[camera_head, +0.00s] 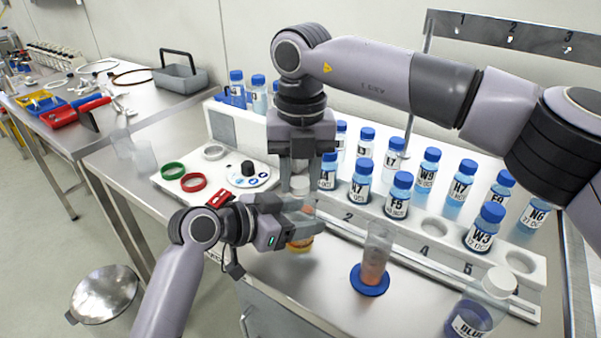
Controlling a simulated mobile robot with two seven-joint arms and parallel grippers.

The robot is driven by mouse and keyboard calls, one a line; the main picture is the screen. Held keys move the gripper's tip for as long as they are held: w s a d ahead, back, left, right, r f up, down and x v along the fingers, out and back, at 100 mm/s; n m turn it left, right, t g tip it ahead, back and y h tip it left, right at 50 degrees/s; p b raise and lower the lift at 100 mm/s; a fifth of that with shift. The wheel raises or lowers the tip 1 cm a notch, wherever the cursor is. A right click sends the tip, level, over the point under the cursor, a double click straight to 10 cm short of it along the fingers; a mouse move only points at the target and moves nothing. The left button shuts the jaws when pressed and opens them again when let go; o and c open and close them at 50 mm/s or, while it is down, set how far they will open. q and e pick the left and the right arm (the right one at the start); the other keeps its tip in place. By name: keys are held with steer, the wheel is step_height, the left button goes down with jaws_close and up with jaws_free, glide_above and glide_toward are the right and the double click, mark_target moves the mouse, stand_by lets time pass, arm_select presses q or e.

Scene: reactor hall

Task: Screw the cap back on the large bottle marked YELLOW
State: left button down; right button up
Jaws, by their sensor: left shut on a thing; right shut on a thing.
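A large clear bottle (300,246) with yellow-orange contents stands at the front of the bench. My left gripper (302,222) comes from the left and is shut on it; its fingers cover most of the bottle, and no label can be read. My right gripper (300,178) points down from above, directly over the bottle, and is shut on a white cap (299,186). The cap is at or just above the bottle's mouth; I cannot tell whether they touch.
A white rack (468,262) of blue-capped bottles stands behind. A glass cylinder on a blue base (370,281) and a white-capped bottle marked BLUE (470,322) stand to the right. A white panel with green (173,171) and red (193,182) rings lies left.

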steer(key=m, duration=0.8)
steer(key=shift+a, duration=0.1)
steer(key=m, duration=0.4)
steer(key=shift+m, duration=0.3)
steer(key=m, duration=0.3)
steer(key=shift+w+a+m, duration=0.1)
steer(key=shift+m, duration=0.3)
steer(key=o, duration=1.1)
steer(key=shift+c, duration=0.2)
step_height(320, 180, up, 12)
